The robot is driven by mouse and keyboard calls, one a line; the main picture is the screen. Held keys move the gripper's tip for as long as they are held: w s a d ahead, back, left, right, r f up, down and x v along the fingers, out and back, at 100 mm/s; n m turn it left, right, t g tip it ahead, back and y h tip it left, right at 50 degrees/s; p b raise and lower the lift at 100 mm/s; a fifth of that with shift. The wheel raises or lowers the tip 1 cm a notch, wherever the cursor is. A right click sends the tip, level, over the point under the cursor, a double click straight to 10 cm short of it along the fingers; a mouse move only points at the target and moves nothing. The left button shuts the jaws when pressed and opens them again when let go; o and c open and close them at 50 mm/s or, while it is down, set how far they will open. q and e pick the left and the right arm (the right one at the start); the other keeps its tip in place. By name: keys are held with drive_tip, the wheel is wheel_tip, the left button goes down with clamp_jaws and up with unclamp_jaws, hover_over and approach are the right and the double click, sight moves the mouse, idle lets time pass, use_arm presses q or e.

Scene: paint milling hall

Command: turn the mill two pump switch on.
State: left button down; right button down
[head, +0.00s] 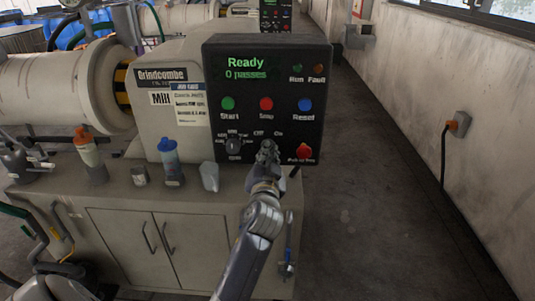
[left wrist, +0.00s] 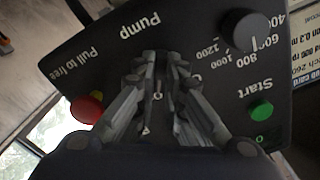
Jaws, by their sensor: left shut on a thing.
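The black control panel (head: 235,95) stands ahead in the head view, its display reading "Ready, 0 passes". My left gripper (head: 268,150) is at its lower middle, below the "Off" and "On" labels. In the left wrist view, which sees the panel upside down, the left gripper (left wrist: 160,62) is shut by the "Pump" label, on the pump switch. The fingers hide the switch, so I cannot tell its position. My right gripper is not in view.
Beside the gripper are the speed knob (head: 233,145) and the red pull-to-free stop button (head: 304,151). Start (head: 228,103), Stop (head: 266,104) and Reset (head: 305,104) buttons sit above. Bottles (head: 170,162) stand on the cabinet (head: 190,195). The floor at right (head: 390,210) is clear.

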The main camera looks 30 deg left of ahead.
use_arm(q)
drive_tip(key=shift+r, duration=0.2)
drive_tip(key=c, duration=1.7)
unclamp_jaws()
drive_tip(key=shift+w+a+f, duration=0.1)
drive_tip(key=shift+w+f, duration=0.05)
drive_tip(key=shift+f, duration=0.05)
drive_tip(key=v, duration=0.7)
drive_tip(key=shift+s, duration=0.3)
drive_tip(key=shift+f, duration=0.1)
